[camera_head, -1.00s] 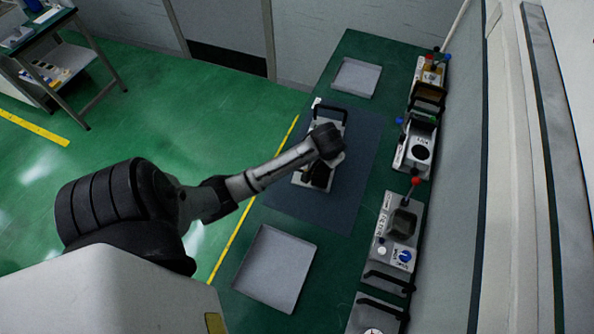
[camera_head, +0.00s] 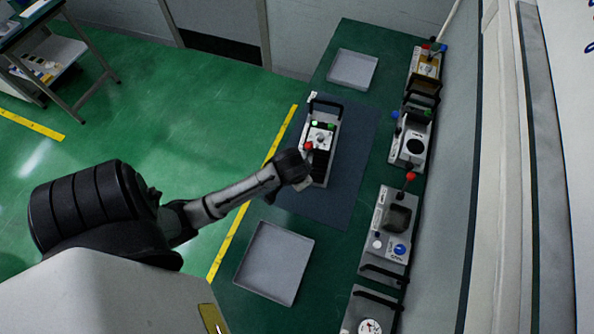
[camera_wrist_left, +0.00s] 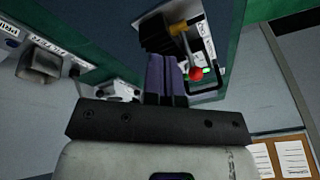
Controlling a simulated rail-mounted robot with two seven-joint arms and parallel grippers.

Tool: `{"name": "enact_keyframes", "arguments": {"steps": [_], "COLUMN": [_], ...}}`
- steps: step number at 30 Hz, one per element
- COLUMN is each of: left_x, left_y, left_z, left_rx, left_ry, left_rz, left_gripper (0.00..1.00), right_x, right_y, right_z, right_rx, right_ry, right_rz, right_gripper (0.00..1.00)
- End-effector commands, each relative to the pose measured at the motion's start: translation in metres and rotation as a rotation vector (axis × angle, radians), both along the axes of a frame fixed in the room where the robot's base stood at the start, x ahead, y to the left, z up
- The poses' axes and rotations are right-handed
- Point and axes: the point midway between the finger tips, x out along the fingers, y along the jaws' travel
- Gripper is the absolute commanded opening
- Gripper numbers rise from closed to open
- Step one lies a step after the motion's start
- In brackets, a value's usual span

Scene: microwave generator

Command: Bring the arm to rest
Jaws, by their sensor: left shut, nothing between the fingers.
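My left arm (camera_head: 235,192) reaches in from the left in the head view. Its wrist end hangs over the near left edge of the blue-grey mat. In the left wrist view my left gripper (camera_wrist_left: 166,78) is shut, its dark fingers together with nothing between them. A grey device (camera_head: 321,137) with a black handle, a red ball knob (camera_head: 308,146) and green lights stands on the mat (camera_head: 350,165). The red knob also shows in the left wrist view (camera_wrist_left: 196,74), just right of the fingers. The wrist covers the device's near left corner in the head view. My right gripper is not in view.
Several other devices, one with a blue knob (camera_head: 399,250), line the bench's right side by the wall. Grey trays lie at the back (camera_head: 353,69) and front (camera_head: 297,270) of the bench. The green floor on the left is open up to a side table (camera_head: 50,55).

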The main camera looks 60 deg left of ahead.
Motion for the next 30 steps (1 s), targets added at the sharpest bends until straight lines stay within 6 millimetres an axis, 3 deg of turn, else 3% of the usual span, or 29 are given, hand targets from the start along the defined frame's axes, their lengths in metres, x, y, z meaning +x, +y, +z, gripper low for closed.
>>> {"name": "enact_keyframes", "arguments": {"steps": [22,25,27,30], "left_x": [0.002,0.012,0.012,-0.015], "left_y": [0.001,-0.011,-0.031,-0.064], "left_z": [0.002,0.036,0.061,0.09], "left_rx": [0.023,0.064,0.069,0.036], "left_ry": [-0.005,-0.108,-0.183,-0.227], "left_rz": [-0.06,-0.146,-0.202,-0.255], "left_gripper": [0.0,0.0,0.0,0.0], "right_x": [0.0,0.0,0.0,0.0], "right_y": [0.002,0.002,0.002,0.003], "right_z": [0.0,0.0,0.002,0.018], "right_rx": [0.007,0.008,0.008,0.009], "right_ry": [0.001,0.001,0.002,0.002], "right_rz": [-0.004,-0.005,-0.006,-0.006], "right_gripper": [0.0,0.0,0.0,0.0]}}
